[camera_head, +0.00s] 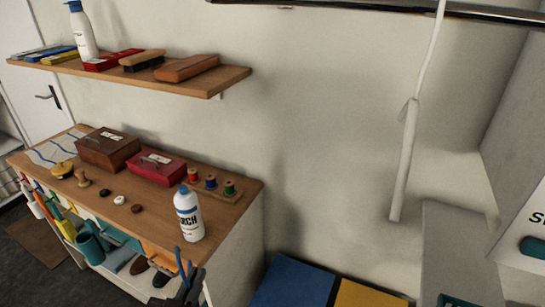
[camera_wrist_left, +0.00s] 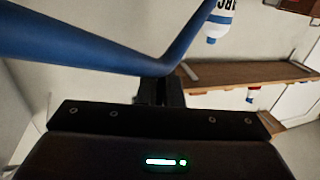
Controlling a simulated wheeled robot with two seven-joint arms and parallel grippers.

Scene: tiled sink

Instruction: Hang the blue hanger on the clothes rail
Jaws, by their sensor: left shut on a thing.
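The blue hanger (camera_wrist_left: 85,45) fills the upper part of the left wrist view, bent down to the jaws. My left gripper (camera_wrist_left: 160,85) is shut on it there. In the head view only a short blue piece of the hanger (camera_head: 180,262) shows, above my left gripper (camera_head: 187,287) at the bottom edge, in front of the wooden cabinet. The dark clothes rail (camera_head: 400,13) runs along the top right of the head view, well apart from the gripper. The hanger's hook is not clearly seen. My right gripper is not in view.
A white, slim hanging thing (camera_head: 409,140) comes down from the rail area. A starch bottle (camera_head: 188,215) stands on the cabinet top (camera_head: 222,200) near my left gripper. A wooden shelf (camera_head: 215,82) juts from the wall. Blue (camera_head: 293,284) and yellow (camera_head: 365,295) panels lie below.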

